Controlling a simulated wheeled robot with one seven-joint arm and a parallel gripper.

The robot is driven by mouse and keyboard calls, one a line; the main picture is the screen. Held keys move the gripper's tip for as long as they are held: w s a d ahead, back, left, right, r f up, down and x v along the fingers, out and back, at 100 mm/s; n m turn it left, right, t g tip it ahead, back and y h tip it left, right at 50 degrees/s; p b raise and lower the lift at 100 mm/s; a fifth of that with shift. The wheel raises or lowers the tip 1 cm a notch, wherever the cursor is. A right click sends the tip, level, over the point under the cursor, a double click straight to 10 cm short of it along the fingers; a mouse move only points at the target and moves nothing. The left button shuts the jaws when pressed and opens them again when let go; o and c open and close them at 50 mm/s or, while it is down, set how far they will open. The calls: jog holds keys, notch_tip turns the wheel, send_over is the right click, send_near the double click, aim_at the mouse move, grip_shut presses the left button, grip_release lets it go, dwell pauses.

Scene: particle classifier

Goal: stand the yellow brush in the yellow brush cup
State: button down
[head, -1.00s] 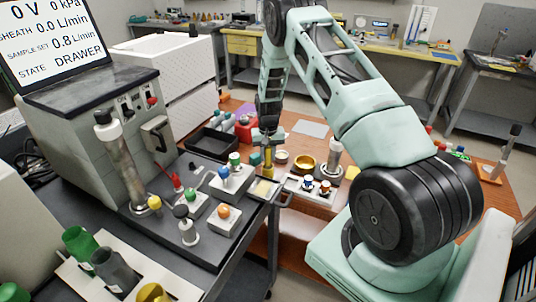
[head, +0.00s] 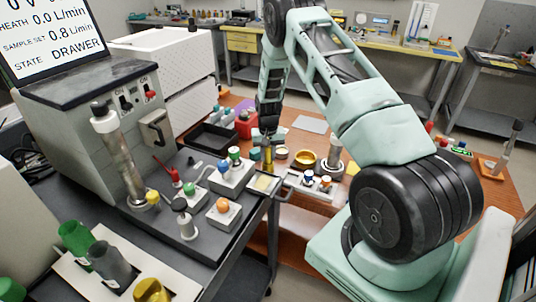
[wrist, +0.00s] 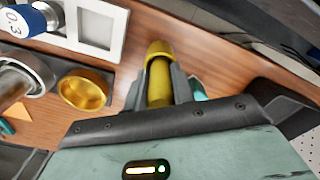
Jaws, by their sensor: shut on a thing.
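My gripper (head: 267,146) hangs over the near edge of the wooden table and is shut on the yellow brush (head: 268,160). In the wrist view the yellow brush (wrist: 160,82) sits between the two dark fingers; its bristles cannot be made out. A yellow cup (head: 153,291), which looks like the yellow brush cup, stands at the bottom left of the head view, partly cut off by the frame. It is far from my gripper, and the wrist view does not show it.
Grey (head: 108,263) and green (head: 75,238) cups stand beside the yellow one on a white tray. A black bench with small valve blocks (head: 222,212) lies between there and my gripper. A brass dish (head: 305,161) and metal cylinder (head: 333,158) stand right of my gripper.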

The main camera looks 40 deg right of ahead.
jog(key=c, duration=1.1)
grip_release()
notch_tip(320, 180, up, 17)
jog(key=b, duration=0.3)
jog(key=shift+r, duration=0.15)
